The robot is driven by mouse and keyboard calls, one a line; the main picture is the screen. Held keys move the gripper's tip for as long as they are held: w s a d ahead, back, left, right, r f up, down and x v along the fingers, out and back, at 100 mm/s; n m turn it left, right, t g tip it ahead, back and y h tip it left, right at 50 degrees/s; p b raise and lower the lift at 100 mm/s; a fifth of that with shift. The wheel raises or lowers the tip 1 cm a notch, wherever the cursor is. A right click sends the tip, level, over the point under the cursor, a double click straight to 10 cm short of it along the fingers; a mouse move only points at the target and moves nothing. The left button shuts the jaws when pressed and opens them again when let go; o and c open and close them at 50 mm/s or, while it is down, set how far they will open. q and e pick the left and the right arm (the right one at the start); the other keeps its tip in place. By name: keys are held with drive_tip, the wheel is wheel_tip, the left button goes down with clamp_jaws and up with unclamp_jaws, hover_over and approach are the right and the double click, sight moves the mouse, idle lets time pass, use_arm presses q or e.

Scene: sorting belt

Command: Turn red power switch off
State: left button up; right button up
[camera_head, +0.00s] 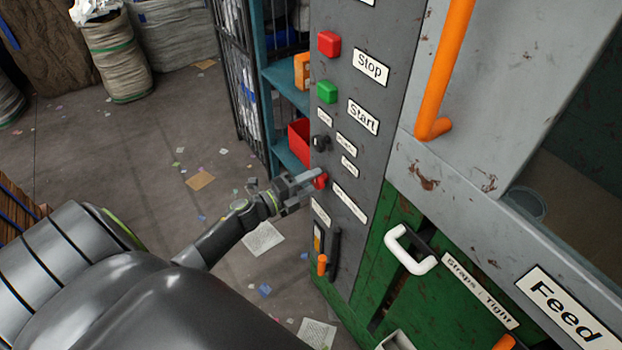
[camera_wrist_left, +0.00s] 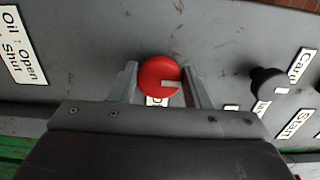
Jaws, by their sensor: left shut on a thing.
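The red power switch (camera_head: 320,179) is a round knob on the grey control panel (camera_head: 345,150), below the black knob. In the left wrist view the red knob (camera_wrist_left: 161,77) shows a pale pointer mark running from its middle to the right. My left gripper (camera_head: 305,183) is at the panel, its fingers on either side of the red knob and shut on it. Both fingers also show in the left wrist view (camera_wrist_left: 162,88). The label near the knob is partly hidden by the gripper. My right gripper is not in view.
Above are a red Stop button (camera_head: 329,43), a green Start button (camera_head: 327,92) and a black knob (camera_head: 320,143). An orange-tipped lever (camera_head: 323,264) sits below. An orange handle (camera_head: 444,70) and white handle (camera_head: 410,250) stick out at right. Paper scraps litter the floor.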

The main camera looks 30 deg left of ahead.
use_arm(q)
drive_tip(key=shift+n, duration=0.3)
drive_tip(key=o, duration=0.9)
drive_tip(key=shift+o, duration=0.2)
drive_tip(key=b+v, duration=0.3)
drive_tip(key=v, duration=1.4)
drive_tip(key=shift+s, duration=0.2)
drive_tip(key=shift+a+f, duration=0.1)
